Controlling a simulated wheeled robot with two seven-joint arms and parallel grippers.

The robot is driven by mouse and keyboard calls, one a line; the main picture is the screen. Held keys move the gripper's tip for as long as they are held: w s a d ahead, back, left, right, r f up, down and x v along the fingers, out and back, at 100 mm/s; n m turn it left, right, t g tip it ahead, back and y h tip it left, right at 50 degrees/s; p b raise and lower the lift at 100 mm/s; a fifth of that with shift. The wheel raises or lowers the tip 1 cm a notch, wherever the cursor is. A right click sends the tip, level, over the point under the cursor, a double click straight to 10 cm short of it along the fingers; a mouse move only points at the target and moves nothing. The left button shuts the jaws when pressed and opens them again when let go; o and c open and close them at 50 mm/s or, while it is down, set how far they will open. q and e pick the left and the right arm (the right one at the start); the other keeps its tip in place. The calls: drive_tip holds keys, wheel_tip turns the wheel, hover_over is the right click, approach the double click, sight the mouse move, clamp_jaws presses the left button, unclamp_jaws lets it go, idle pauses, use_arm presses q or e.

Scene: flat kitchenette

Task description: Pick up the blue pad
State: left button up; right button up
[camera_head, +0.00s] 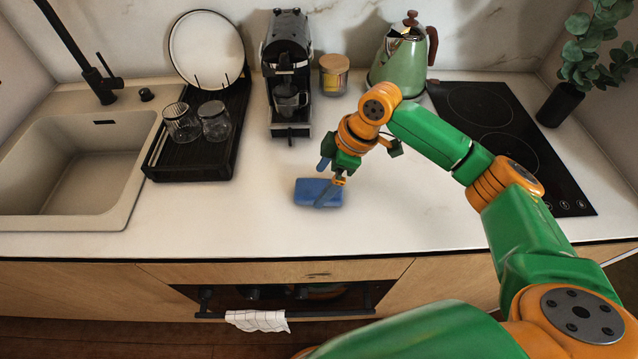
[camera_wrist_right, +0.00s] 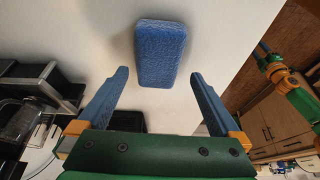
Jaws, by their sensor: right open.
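The blue pad (camera_head: 305,189) is a small rounded block lying flat on the pale countertop, near the front edge. My right gripper (camera_head: 326,180) is open just above it, and one blue finger covers part of the pad in the head view. In the right wrist view the pad (camera_wrist_right: 155,48) lies ahead of the two spread fingers (camera_wrist_right: 159,75), centred between them, with nothing gripped. Any contact between finger and pad cannot be told. At the right of the wrist view a small green, orange and blue arm part (camera_wrist_right: 275,68) shows, likely my left gripper; its jaws are unclear.
A black rack (camera_head: 200,160) with two glasses stands left, beside the sink (camera_head: 75,190). A coffee machine (camera_head: 288,70), a lidded jar (camera_head: 334,75) and a green kettle (camera_head: 402,62) stand behind. A black hob (camera_head: 520,140) is right. The counter around the pad is clear.

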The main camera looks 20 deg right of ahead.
sight(319, 192)
drive_tip(key=shift+x, duration=1.1)
drive_tip(key=shift+w+d+f, duration=0.15)
drive_tip(key=shift+w, duration=0.1)
drive_tip(key=shift+s, duration=0.15)
drive_tip(key=shift+f, duration=0.2)
drive_tip(key=c, duration=1.3)
drive_tip(key=shift+o, duration=0.2)
